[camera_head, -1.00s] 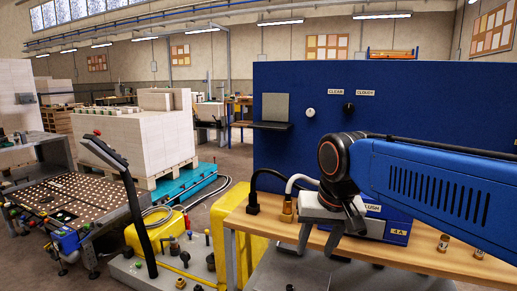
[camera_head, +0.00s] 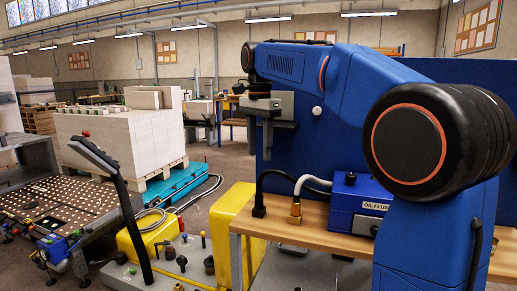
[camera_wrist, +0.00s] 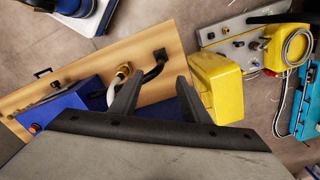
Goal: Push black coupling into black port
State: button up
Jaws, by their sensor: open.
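The black coupling (camera_head: 258,211) stands on the wooden bench at the end of a black hose. It also shows in the wrist view (camera_wrist: 160,55), beyond my fingertips. A brass coupling (camera_head: 295,210) on a white hose stands just to its right in the head view. My gripper (camera_head: 266,152) is raised above the bench in front of the blue panel, pointing down. In the wrist view its fingers (camera_wrist: 158,80) are spread, with nothing held between them. I cannot tell for sure which fitting is the black port; a black fitting (camera_head: 209,265) stands on the grey base at lower left.
A blue oil flush box (camera_head: 357,200) sits on the wooden bench (camera_head: 330,228) right of the couplings. A yellow housing (camera_head: 228,230) stands left of the bench. The tall blue panel (camera_head: 335,155) rises behind. A slanted black post (camera_head: 130,200) stands at left.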

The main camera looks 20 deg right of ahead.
aim_at(259, 195)
jog(key=f, duration=1.7)
jog(key=shift+w+f, duration=0.15)
jog(key=shift+w, duration=0.05)
jog(key=shift+c, duration=0.7)
grip_shut()
jog(key=c, duration=0.6)
grip_release()
grip_shut()
jog(key=shift+r, duration=0.3)
